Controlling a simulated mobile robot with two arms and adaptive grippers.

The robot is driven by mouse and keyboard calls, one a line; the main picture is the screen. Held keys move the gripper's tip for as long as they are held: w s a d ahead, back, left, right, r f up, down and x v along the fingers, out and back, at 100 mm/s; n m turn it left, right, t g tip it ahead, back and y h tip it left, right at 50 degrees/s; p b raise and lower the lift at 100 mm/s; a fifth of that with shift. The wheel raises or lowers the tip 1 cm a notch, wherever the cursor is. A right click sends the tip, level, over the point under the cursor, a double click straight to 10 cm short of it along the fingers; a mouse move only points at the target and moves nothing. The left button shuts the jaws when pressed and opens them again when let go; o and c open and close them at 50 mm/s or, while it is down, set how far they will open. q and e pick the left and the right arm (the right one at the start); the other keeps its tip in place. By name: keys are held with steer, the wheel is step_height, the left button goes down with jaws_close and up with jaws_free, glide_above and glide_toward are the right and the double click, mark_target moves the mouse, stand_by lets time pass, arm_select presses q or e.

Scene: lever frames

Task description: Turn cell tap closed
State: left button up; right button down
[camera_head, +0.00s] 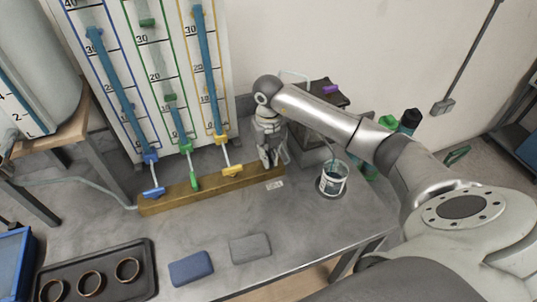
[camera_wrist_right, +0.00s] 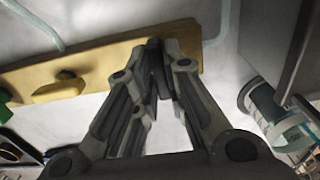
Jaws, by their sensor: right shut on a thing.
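A yellow-brown bar (camera_head: 160,204) lies along the back of the grey bench, with a blue tap (camera_head: 153,193), a green tap (camera_head: 194,181) and a yellow tap (camera_head: 232,171) along it. My right gripper (camera_head: 269,158) reaches down over the bar's right end, to the right of the yellow tap. In the wrist view, its fingers (camera_wrist_right: 154,75) converge on a dark piece, the cell tap's handle (camera_wrist_right: 153,46), at the end of the bar. The gripper is shut on it. The fingers hide most of the handle, so its angle is unclear. My left gripper is not in view.
Tall scale tubes (camera_head: 112,85) stand behind the bar. A clear beaker (camera_head: 332,178) with a tube in it stands right of my gripper, near bottles (camera_head: 408,121) and a dark box (camera_head: 325,94). A blue pad (camera_head: 191,268), grey pad (camera_head: 250,248) and black tray (camera_head: 96,268) lie in front.

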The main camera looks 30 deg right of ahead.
steer(key=shift+m, duration=0.4)
steer(key=m, duration=0.4)
steer(key=shift+m+b, duration=0.3)
steer(key=shift+b, duration=0.05)
steer(key=m, duration=0.9)
steer(key=shift+r+m+p, duration=0.1)
steer(key=shift+m+p, duration=0.25)
steer(key=shift+m, duration=1.45)
steer(key=shift+w, duration=0.1)
steer(key=c, duration=1.5)
jaws_free()
